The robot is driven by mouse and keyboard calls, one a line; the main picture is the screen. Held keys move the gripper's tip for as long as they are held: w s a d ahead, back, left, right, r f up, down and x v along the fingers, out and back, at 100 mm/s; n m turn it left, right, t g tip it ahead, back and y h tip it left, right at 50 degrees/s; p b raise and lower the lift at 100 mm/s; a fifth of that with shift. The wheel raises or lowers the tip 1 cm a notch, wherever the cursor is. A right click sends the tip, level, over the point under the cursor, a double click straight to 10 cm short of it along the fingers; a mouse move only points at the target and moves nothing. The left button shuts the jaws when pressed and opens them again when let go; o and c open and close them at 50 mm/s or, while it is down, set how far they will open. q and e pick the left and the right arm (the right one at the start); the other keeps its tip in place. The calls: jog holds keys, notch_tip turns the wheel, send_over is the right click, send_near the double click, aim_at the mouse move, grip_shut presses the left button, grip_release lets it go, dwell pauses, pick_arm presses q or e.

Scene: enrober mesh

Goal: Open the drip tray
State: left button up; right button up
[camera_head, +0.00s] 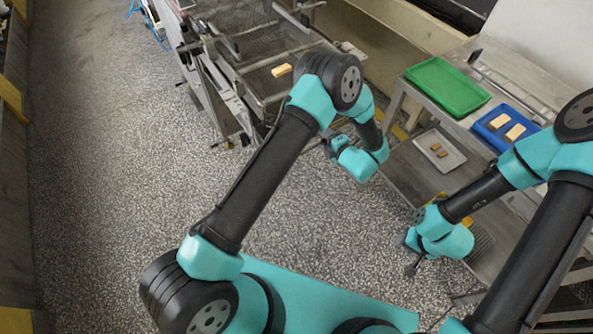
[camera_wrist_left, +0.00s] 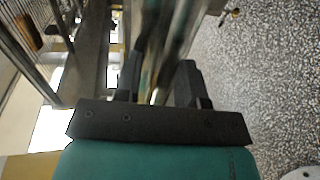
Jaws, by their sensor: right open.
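The enrober's wire mesh (camera_head: 270,45) lies in its steel frame at the top of the head view, with a tan bar (camera_head: 281,70) on it. I cannot clearly pick out the drip tray; my left arm covers part of the machine's near end. My left gripper (camera_head: 335,147) is low beside that end. In the left wrist view, its two dark fingers (camera_wrist_left: 158,82) stand apart, with blurred metal parts between and beyond them. I cannot tell whether they touch anything. My right gripper (camera_head: 408,258) is open and empty, low beside the steel table at right.
A green tray (camera_head: 447,87) and a blue tray (camera_head: 490,125) with tan bars stand on the steel table at right. A pale tray (camera_head: 439,150) with small brown pieces is on the lower shelf. The speckled floor (camera_head: 110,190) at left is clear.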

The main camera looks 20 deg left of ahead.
pick_arm(q)
jog(key=v, duration=1.6)
jog(key=w+a+f+m+h, duration=0.2)
jog(key=a+f+m, duration=0.1)
jog(key=a+m, duration=0.15)
jog(key=w+a+f+m+h, duration=0.2)
jog(key=a+f+m+h, duration=0.1)
jog(key=a, duration=0.3)
jog(key=s+a+f+m+g+h, duration=0.2)
jog(key=s+a+f+m+h, duration=0.3)
jog(key=a, duration=0.4)
jog(key=shift+f+m+g, duration=0.3)
jog(key=shift+f+m, duration=0.5)
jog(key=shift+m, duration=0.45)
